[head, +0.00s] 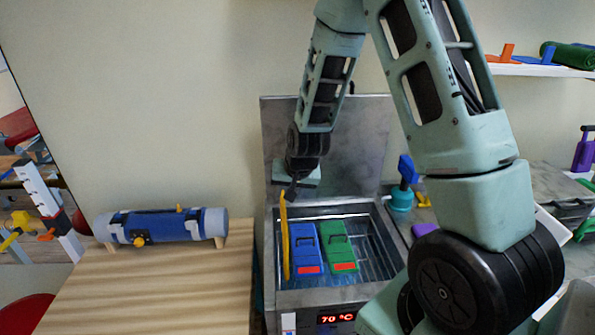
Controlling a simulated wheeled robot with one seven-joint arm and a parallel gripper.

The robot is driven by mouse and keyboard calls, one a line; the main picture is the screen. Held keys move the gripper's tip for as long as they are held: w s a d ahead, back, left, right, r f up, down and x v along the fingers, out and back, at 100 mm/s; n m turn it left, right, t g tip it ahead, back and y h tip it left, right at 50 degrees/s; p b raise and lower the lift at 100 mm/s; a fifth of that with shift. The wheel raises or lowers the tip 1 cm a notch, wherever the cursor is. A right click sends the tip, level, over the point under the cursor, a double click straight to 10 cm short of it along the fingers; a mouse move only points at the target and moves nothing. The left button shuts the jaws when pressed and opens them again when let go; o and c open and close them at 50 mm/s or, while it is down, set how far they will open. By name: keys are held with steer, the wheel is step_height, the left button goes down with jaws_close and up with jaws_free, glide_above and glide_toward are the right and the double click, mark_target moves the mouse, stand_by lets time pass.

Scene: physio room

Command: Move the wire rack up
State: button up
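The wire rack (372,258) sits down inside an open steel bath, its thin bars showing to the right of the packs. A tall yellow loop (285,240) stands at the bath's left side and looks like the rack's handle; I cannot see how it joins the rack. A blue pack (306,250) and a green pack (338,246) stand in the bath. My gripper (290,192) points down at the top of the yellow loop. Its fingers are small and dark here, and I cannot tell whether they are closed on the loop or only beside it.
The steel bath (310,298) has its lid (357,140) raised behind it and a display reading 70 °C. A wooden table (185,280) on the left holds a blue roller (165,226). A blue-and-teal object (402,198) stands right of the bath.

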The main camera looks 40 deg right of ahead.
steer(key=v, duration=1.1)
steer(key=shift+b, duration=0.35)
steer(key=shift+r, duration=0.15)
